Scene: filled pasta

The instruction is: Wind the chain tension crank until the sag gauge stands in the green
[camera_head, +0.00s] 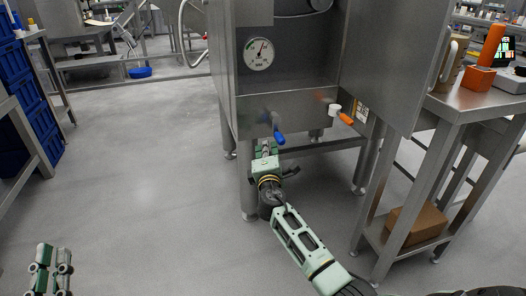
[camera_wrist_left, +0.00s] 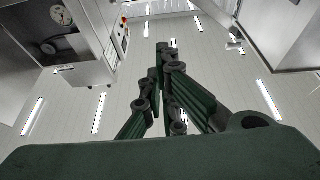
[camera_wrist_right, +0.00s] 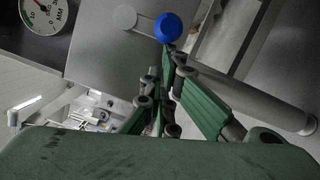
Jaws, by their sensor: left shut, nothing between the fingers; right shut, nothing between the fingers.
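The sag gauge (camera_head: 258,54) is a round white dial on the steel cabinet. Its needle points up and slightly right in the head view; the coloured bands are too small to read there. The gauge is cut off in the right wrist view (camera_wrist_right: 45,12). The crank's blue knob (camera_head: 279,137) sticks out from the front panel below it. My right gripper (camera_head: 266,147) is shut and empty, just below and left of the knob. In the right wrist view the knob (camera_wrist_right: 168,28) lies just beyond the fingertips. My left gripper (camera_head: 50,252) is shut and empty, low at the left.
An orange-handled fitting (camera_head: 345,118) protrudes to the right of the crank. A steel side table (camera_head: 455,103) stands at the right, with a cardboard box (camera_head: 416,224) on its lower shelf. Blue crates (camera_head: 25,110) stand at the left. The floor between is clear.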

